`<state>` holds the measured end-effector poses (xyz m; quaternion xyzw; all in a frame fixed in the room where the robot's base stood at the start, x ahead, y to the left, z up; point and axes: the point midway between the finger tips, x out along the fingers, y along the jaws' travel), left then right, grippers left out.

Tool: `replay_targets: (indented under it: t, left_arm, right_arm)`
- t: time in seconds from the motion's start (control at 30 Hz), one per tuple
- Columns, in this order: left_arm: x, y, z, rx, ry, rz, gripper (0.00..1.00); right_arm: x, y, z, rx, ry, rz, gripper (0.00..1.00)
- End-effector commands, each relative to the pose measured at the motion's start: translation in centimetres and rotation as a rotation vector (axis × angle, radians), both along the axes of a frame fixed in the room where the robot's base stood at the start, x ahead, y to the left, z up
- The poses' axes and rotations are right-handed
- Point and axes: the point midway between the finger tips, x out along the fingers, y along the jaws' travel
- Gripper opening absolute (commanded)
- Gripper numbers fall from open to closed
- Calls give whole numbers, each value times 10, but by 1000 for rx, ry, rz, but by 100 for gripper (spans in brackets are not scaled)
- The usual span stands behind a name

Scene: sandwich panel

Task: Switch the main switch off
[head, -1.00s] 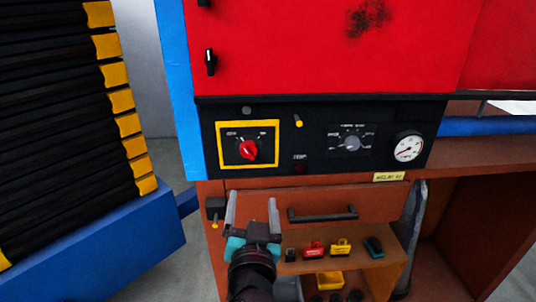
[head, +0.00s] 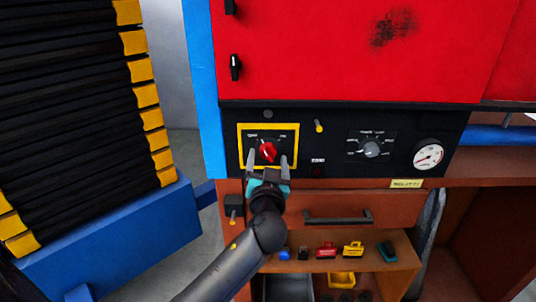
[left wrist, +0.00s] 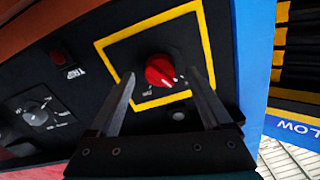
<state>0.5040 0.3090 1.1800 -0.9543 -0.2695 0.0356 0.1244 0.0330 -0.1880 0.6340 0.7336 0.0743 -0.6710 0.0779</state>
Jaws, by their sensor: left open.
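The main switch is a red rotary knob (head: 268,152) on the black control panel (head: 340,158), inside a yellow square frame (head: 240,140). In the left wrist view the red knob (left wrist: 159,71) shows between and beyond the two finger tips, with no finger seen touching it. My left gripper (head: 268,162) is open and empty just in front of the knob, its fingers spread to either side of it. The fingers also show in the left wrist view (left wrist: 160,85). The labels around the knob are too small to read. My right gripper is not in view.
A grey dial (head: 371,149), a round gauge (head: 428,155) and a small yellow-tipped lever (head: 319,126) are on the same panel. Below are a drawer handle (head: 338,217) and a shelf (head: 373,262) with small coloured items. A blue rack (head: 120,245) stands at left.

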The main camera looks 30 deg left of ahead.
Motion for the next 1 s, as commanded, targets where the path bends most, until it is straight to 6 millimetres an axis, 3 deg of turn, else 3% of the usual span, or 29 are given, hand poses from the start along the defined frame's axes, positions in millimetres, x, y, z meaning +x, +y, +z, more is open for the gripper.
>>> replay_targets:
  t: [0.2,0.53,1.0]
  left_arm:
    - [12,7,0,1,0,-1,83]
    - [14,8,0,0,0,-1,82]
    - [13,8,0,0,0,-1,29]
  right_arm:
    - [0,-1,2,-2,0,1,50]
    - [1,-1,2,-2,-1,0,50]
    - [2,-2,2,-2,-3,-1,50]
